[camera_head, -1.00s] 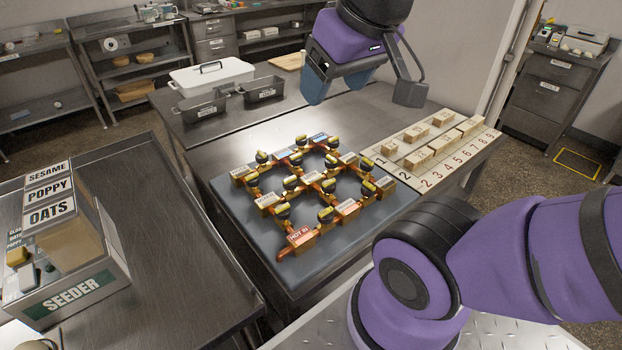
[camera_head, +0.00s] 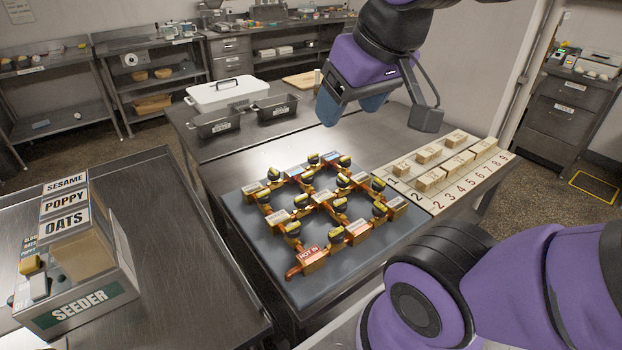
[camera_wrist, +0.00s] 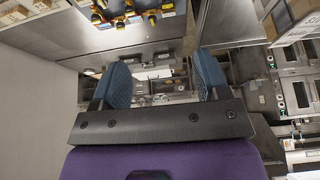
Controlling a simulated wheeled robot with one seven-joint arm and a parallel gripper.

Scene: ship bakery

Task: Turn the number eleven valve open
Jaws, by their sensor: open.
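The valve rig (camera_head: 309,257) is a grid of copper pipes on a dark mat (camera_head: 262,258) on the steel table. Several dark round valve knobs with yellow handles (camera_head: 293,229) sit along the pipes. The numbers on them are too small to read, so I cannot tell which is number eleven. My gripper (camera_head: 385,110) is open and empty, above and behind the rig, apart from it. In the wrist view its blue fingers (camera_wrist: 163,85) are spread wide, and part of the rig (camera_wrist: 125,12) shows at the top edge.
A numbered board with wooden blocks (camera_head: 470,184) lies right of the rig. A white lidded pan (camera_head: 220,94) and two dark tins (camera_head: 277,108) stand at the table's back. A seeder box (camera_head: 85,303) stands on the left table. Bare steel lies behind the rig.

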